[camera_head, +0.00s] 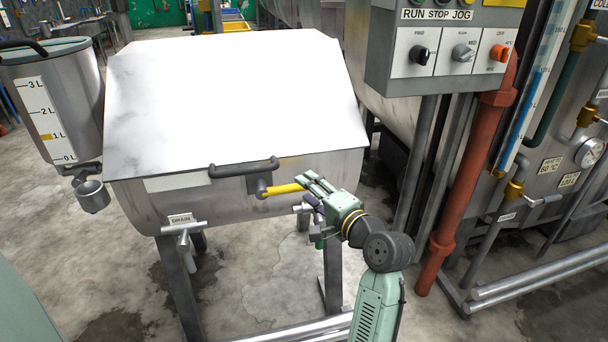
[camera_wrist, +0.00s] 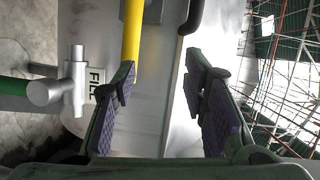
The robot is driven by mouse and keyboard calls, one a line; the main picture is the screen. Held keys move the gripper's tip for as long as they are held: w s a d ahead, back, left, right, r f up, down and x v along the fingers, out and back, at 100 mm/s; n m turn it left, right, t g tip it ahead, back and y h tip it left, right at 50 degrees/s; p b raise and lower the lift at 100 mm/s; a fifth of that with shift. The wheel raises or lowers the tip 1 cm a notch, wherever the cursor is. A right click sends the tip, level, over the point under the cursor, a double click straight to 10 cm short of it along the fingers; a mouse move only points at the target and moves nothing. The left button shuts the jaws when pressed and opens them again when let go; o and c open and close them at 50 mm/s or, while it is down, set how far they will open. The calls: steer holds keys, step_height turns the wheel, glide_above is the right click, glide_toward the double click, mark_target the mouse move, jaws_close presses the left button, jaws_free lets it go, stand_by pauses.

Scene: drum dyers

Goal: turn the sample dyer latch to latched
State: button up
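The sample dyer (camera_head: 150,205) is a steel tub on legs with its sloped lid (camera_head: 235,100) down. Its latch is a yellow lever (camera_head: 281,189) on a dark block (camera_head: 258,185) below the black lid handle, pointing right, nearly level. My gripper (camera_head: 308,192) is at the lever's free right end. In the wrist view the gripper (camera_wrist: 161,70) is open, with purple pads. The yellow lever (camera_wrist: 132,40) comes down from the top edge to beside the left fingertip. The left finger covers part of it; I cannot tell whether they touch. Nothing is clamped between the fingers.
A steel valve (camera_wrist: 62,88) with a green handle and a FILL label (camera_wrist: 96,82) is close left of the left finger. A drain valve (camera_head: 183,228) is on the dyer's front. A control box (camera_head: 440,50) and red pipe (camera_head: 465,190) stand at the right.

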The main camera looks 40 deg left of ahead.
mark_target(295, 190)
steer(key=shift+m+g, duration=0.5)
steer(key=shift+m, duration=0.2)
steer(key=w+a+f, duration=0.1)
steer(key=a, duration=0.1)
steer(key=w+a+f+p, duration=0.1)
steer(key=a+f, duration=0.1)
steer(key=a, duration=0.1)
steer(key=w+a+f+p, duration=0.1)
steer(key=a+f, duration=0.1)
steer(key=a, duration=0.1)
steer(key=shift+w, duration=0.2)
steer(key=shift+c, duration=0.4)
jaws_close()
